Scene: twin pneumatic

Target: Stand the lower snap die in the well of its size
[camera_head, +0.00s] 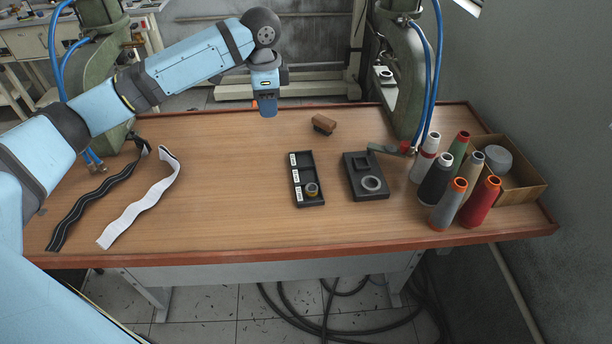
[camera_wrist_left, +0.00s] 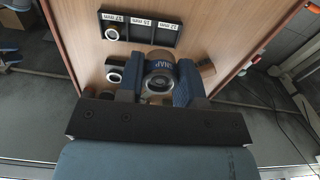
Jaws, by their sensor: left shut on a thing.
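My left gripper (camera_head: 267,106) is at the table's far edge in the head view. In the left wrist view the gripper (camera_wrist_left: 158,88) is shut on the snap die (camera_wrist_left: 160,84), which shows a round metal face and SNAP lettering. The fingers hide part of it. The black well tray (camera_head: 307,200) lies on the table, apart from the gripper. It has three labelled wells. The nearest well holds a small round die (camera_head: 311,188); the other two look empty. The tray also shows in the left wrist view (camera_wrist_left: 179,34). My right gripper is not in view.
A dark block (camera_head: 353,183) with a metal ring stands right of the tray. A brown-topped brush-like piece (camera_head: 324,122) lies behind them. Thread cones (camera_head: 436,178) and a cardboard box (camera_head: 528,184) stand at right. Strips (camera_head: 140,207) lie left. Green presses (camera_head: 403,80) flank the table.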

